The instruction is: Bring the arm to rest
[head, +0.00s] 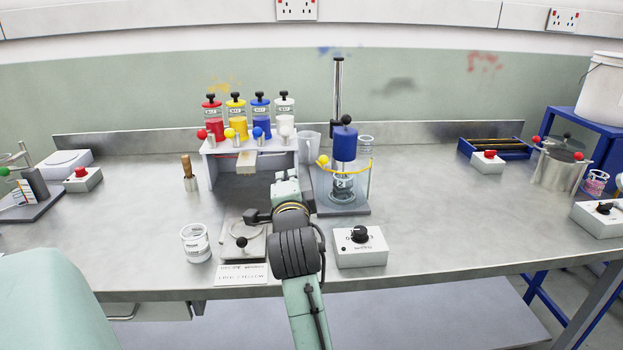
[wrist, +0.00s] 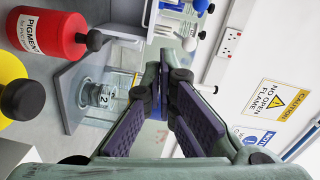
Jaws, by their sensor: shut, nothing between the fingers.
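My arm reaches in from the lower middle of the head view, over the front of the bench. Its grey-green end (head: 285,188) is between the pigment stand and the stirrer; the fingertips cannot be made out there. In the wrist view my gripper (wrist: 167,75) is shut, its dark ridged pads meeting at the tips with nothing held. The gripper appears clear of the objects around it.
The pigment stand (head: 207,150) with several coloured bottles is behind my arm. The stirrer (head: 345,143) with a beaker (head: 342,187) stands right of it. A control box (head: 361,247), scale (head: 243,243) and glass beaker (head: 195,243) are near the front.

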